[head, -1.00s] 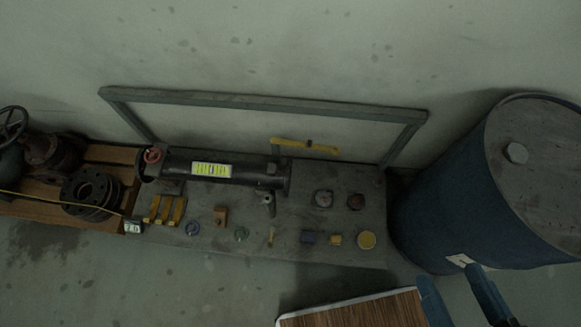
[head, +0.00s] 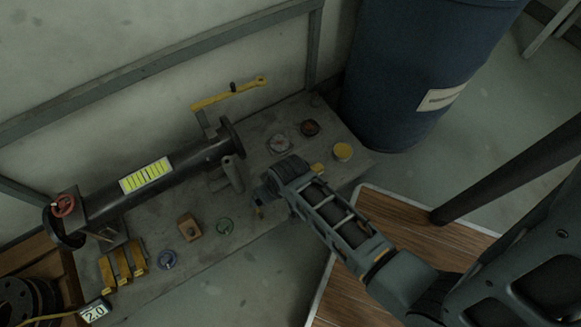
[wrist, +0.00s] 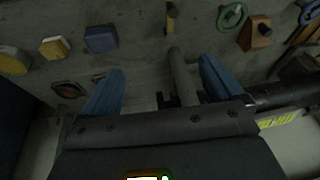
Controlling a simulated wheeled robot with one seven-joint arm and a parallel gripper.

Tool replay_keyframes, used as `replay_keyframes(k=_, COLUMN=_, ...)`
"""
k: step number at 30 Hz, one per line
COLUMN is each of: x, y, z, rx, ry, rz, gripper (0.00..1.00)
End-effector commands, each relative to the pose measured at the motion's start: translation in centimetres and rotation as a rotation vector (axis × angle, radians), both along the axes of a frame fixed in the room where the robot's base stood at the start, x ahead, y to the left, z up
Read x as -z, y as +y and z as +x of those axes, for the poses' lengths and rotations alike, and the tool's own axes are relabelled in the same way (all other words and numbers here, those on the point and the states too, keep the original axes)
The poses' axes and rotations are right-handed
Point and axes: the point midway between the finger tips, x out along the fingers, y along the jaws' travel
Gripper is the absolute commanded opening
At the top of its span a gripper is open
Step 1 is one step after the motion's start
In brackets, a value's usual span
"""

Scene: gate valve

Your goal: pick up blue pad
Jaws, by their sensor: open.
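The blue pad (wrist: 101,39) is a small dark blue block lying on the grey bench in the wrist view, up and left of the fingers. In the head view my own wrist and arm hide it. My gripper (wrist: 161,68) is open, its two blue fingers spread with nothing gripped. A dark grey post shows between the fingers in the picture; I cannot tell how close it is. In the head view my gripper (head: 266,190) hangs over the front middle of the bench. The pad is apart from both fingers.
In the wrist view, a yellow block (wrist: 54,48) lies beside the pad and a small yellow-brown tool (wrist: 171,17) to its right. A black pipe (head: 150,176) spans the grey bench (head: 205,250). A blue drum (head: 405,80) stands behind right.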

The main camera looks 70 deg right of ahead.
Motion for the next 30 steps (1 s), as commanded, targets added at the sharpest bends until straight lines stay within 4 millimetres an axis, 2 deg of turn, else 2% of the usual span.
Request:
replay_keyframes(k=1, x=2.9, y=-2.3, z=0.5, rx=0.018, ry=0.044, rz=0.006, gripper=0.94)
replay_keyframes(k=3, x=4.9, y=-4.7, z=0.5, rx=0.034, ry=0.109, rz=0.022, gripper=0.94)
replay_keyframes(k=6, x=7.0, y=-7.7, z=0.1, rx=0.055, ry=0.193, rz=0.043, gripper=0.94)
replay_keyframes(k=9, x=8.2, y=-10.0, z=-0.5, rx=0.071, ry=0.255, rz=0.059, gripper=0.94)
replay_keyframes(k=12, x=8.8, y=-11.3, z=-1.1, rx=0.082, ry=0.295, rz=0.070, gripper=0.94)
replay_keyframes(k=16, x=9.6, y=-11.9, z=-1.4, rx=0.087, ry=0.314, rz=0.076, gripper=0.94)
replay_keyframes(k=25, x=12.4, y=-11.7, z=-1.4, rx=0.089, ry=0.314, rz=0.077, gripper=0.94)
replay_keyframes(k=30, x=14.8, y=-11.2, z=-1.4, rx=0.089, ry=0.314, rz=0.077, gripper=0.94)
